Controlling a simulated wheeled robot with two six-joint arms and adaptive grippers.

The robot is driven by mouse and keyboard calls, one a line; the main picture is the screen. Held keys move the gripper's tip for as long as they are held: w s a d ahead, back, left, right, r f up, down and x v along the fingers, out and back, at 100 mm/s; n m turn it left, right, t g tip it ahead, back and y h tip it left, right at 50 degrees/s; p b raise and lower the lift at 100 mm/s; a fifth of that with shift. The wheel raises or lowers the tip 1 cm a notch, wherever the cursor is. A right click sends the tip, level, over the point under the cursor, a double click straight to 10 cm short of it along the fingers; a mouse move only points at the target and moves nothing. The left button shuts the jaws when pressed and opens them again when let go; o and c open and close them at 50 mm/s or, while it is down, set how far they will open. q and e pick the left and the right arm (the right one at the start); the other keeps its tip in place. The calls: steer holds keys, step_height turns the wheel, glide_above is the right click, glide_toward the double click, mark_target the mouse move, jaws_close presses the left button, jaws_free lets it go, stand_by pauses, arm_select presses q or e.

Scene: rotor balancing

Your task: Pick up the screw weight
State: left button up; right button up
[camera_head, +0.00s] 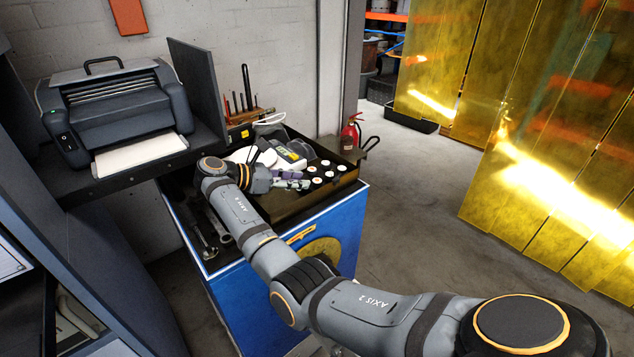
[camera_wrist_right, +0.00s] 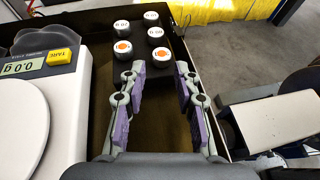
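Several small screw weights with white tops and dark sides stand in the dark tray, right of the scale; one (camera_head: 316,181) shows in the head view. In the right wrist view, the nearest weight (camera_wrist_right: 161,57), with an orange mark on top, is just beyond and between my right gripper's fingertips. Another orange-marked weight (camera_wrist_right: 122,48) is left of it, and more numbered ones stand behind. My right gripper (camera_wrist_right: 158,72) is open with purple pads, its fingers apart and nothing held. It also shows low over the tray in the head view (camera_head: 300,180). My left gripper is not in view.
A white scale (camera_wrist_right: 35,110) reading 0.0 g sits beside the gripper. The tray wall (camera_wrist_right: 189,55) is close to the right finger. The tray stands on a blue cabinet (camera_head: 340,235) with wrenches (camera_head: 222,228) on its top. A printer (camera_head: 115,105) is at left.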

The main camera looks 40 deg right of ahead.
mark_target(310, 188)
steer(key=p+x, duration=0.1)
steer(key=x, duration=0.3)
steer(key=shift+s+f, duration=0.15)
steer(key=shift+d+f, duration=0.2)
steer(key=shift+d, duration=0.2)
steer(key=shift+a, duration=0.15)
steer(key=shift+c, duration=0.2)
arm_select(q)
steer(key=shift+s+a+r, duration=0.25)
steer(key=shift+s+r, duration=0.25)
arm_select(e)
steer(key=c, duration=0.6)
steer(key=shift+o, duration=0.2)
